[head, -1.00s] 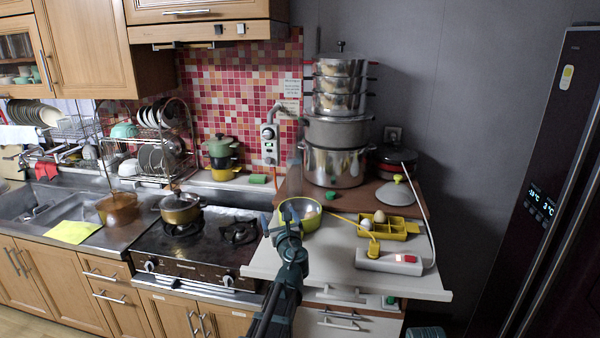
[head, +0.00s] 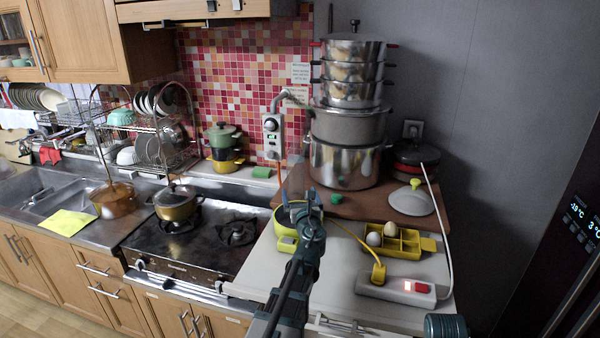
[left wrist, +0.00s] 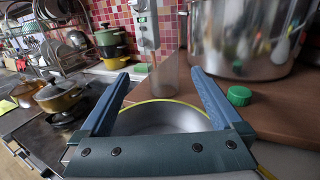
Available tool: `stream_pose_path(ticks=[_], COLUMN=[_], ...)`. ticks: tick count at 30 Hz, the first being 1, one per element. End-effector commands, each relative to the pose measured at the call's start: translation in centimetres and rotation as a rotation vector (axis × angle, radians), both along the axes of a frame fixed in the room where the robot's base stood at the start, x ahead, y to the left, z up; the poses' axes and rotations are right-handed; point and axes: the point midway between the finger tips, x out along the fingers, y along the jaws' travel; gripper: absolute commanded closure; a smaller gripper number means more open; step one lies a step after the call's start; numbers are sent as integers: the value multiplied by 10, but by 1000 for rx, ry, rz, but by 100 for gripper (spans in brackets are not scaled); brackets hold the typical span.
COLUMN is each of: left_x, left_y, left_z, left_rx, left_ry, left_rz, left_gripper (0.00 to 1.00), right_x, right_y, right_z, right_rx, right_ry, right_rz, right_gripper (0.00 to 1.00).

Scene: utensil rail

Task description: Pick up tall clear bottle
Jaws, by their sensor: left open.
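A tall clear bottle (head: 292,172) stands near the left edge of the brown board, left of the large steel pot. It is faint and hard to see against the tiles. In the left wrist view the clear bottle (left wrist: 168,76) shows upright between and beyond my fingertips. My left gripper (head: 298,195) is open and empty. Its fingers (left wrist: 160,75) point at the bottle from the front, over the yellow-green bowl (left wrist: 160,117). I cannot tell the exact gap to the bottle. My right gripper is not in view.
A steel pot stack (head: 343,165) stands right of the bottle. A green cap-like piece (head: 320,198) lies on the brown board (head: 365,207). A yellow egg tray (head: 405,243) and a power strip (head: 396,288) occupy the counter. The stove (head: 195,245) is at left.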

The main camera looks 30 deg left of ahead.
Motion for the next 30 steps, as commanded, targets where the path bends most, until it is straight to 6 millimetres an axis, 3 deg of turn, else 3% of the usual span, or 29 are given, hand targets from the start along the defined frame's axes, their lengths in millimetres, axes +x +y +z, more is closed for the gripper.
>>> stream_pose_path(ticks=[11,24,30], left_x=[5,63,69], left_y=[3,47,53], left_z=[0,0,0], left_rx=[0,-1,0], left_ry=[0,-1,0], left_rz=[1,2,0], left_gripper=[0,0,0], right_x=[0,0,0], right_y=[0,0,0], right_z=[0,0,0], right_rx=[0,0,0], right_ry=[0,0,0], right_rz=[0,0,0], right_gripper=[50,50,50])
